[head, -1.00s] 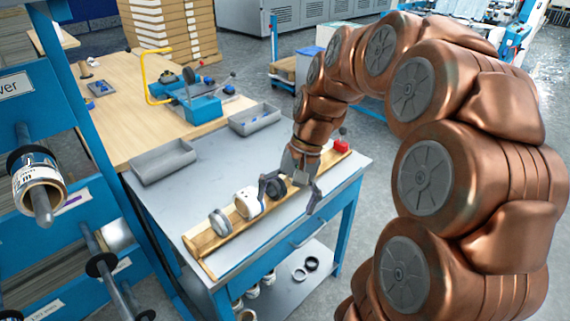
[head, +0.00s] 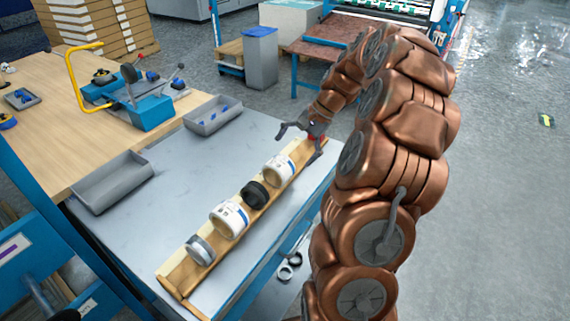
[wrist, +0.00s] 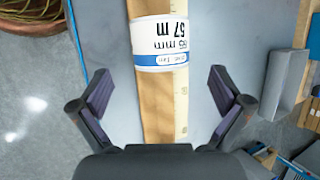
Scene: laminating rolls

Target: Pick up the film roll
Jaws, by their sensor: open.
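A white film roll (head: 278,168) with a blue band lies on a wooden trough (head: 180,284), towards its far end. In the wrist view this white roll (wrist: 160,42) shows a label reading "57 m", ahead of the fingers. My gripper (head: 298,148) is open and empty above the far end of the trough, just beyond this roll. In the wrist view its fingers (wrist: 158,80) are spread to both sides of the trough. A second white roll (head: 229,218), a black roll (head: 254,194) and a grey roll (head: 200,249) lie nearer on the trough.
The trough lies on a grey-topped bench (head: 140,228). Two grey trays, one near (head: 112,182) and one far (head: 213,114), stand left of the trough. A wooden table (head: 38,140) with a blue device (head: 150,112) adjoins it. Bare bench top lies between trays and trough.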

